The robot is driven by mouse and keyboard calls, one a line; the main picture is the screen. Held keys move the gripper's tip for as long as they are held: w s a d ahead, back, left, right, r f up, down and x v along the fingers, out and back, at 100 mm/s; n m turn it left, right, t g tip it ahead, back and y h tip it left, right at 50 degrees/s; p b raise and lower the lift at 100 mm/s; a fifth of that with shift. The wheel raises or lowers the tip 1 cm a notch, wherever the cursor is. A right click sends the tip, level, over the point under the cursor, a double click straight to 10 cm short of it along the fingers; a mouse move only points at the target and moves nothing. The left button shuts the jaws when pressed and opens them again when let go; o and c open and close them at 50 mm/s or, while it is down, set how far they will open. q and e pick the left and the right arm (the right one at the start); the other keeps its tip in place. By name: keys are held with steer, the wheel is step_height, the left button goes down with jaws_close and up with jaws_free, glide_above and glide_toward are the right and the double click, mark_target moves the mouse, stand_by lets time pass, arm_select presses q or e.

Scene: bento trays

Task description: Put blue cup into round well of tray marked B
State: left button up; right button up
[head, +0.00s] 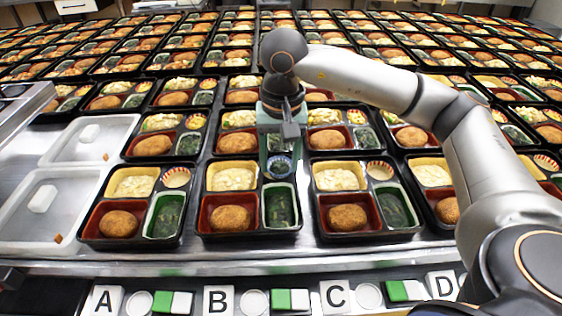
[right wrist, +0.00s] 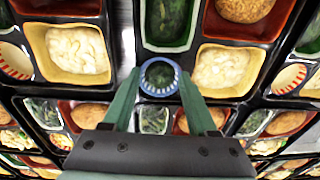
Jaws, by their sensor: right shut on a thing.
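The blue cup (head: 280,166) has a blue-and-white striped rim and dark green food inside. In the right wrist view the cup (right wrist: 159,77) sits between the two fingertips. My right gripper (head: 278,152) is shut on it and points down from above. The cup is at the round-well corner of tray B (head: 250,237), behind the green compartment and beside the yellow one. The cup covers the round well, and I cannot tell whether it rests in it or hangs just above. The tile marked B (head: 218,301) stands in front of this tray. My left gripper is out of view.
Tray A (head: 130,243) and tray C (head: 365,237) flank tray B closely, each with a red-striped cup in its round corner. More filled trays fill the counter behind. Clear plastic containers (head: 50,205) lie at the left. My right arm crosses above the trays at right.

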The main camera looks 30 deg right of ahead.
mark_target(279, 177)
steer(key=o, duration=0.9)
steer(key=f, duration=0.3)
steer(key=shift+s+a+g, duration=0.25)
steer(key=shift+s+g, duration=0.05)
steer(key=shift+s, duration=0.1)
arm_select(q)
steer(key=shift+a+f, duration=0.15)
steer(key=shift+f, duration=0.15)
arm_select(e)
steer(key=o, duration=0.4)
steer(key=shift+w+f, duration=0.1)
steer(key=shift+c, duration=0.2)
steer(key=shift+r+p, duration=0.55)
arm_select(q)
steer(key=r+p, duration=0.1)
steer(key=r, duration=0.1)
steer(key=p, duration=0.1)
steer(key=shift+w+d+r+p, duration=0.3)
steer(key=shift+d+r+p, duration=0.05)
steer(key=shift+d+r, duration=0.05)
arm_select(e)
step_height(279, 177, up, 12)
steer(key=shift+w+d+r, duration=0.2)
steer(key=shift+w+d, duration=0.05)
steer(key=shift+w, duration=0.1)
